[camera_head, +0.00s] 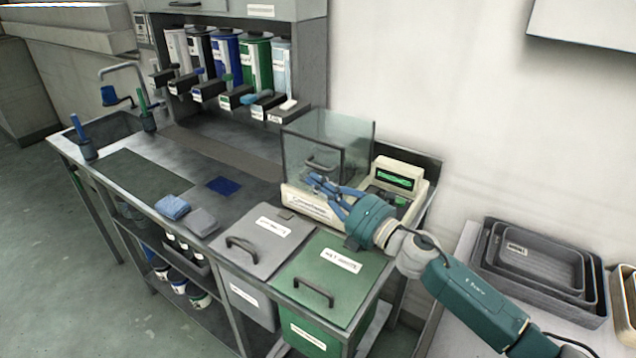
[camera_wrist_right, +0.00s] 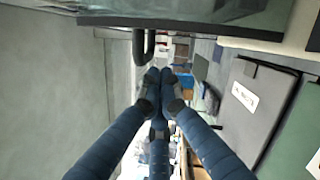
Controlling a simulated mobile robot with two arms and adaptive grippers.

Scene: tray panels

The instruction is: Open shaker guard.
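The shaker guard (camera_head: 359,142) is a clear, glass-like box over the front left of a cream bench device. A dark handle (camera_head: 322,164) sits on its front panel; the same handle shows in the right wrist view (camera_wrist_right: 150,46), just beyond the fingertips. The guard looks closed. My right gripper (camera_head: 318,182) has blue fingers and is in front of the guard, just below the handle. In the wrist view its fingertips (camera_wrist_right: 159,76) lie close together with nothing seen between them. I cannot tell whether they are parted in depth or touch the handle. My left gripper is out of view.
The cream device (camera_head: 401,173) has a green display. A grey-lidded bin (camera_head: 262,240) and a green-lidded bin (camera_head: 335,276) are set into the counter in front. Blue and grey cloths (camera_head: 172,207) lie left. Stacked grey trays (camera_head: 540,262) stand at right. A dispenser rack is behind.

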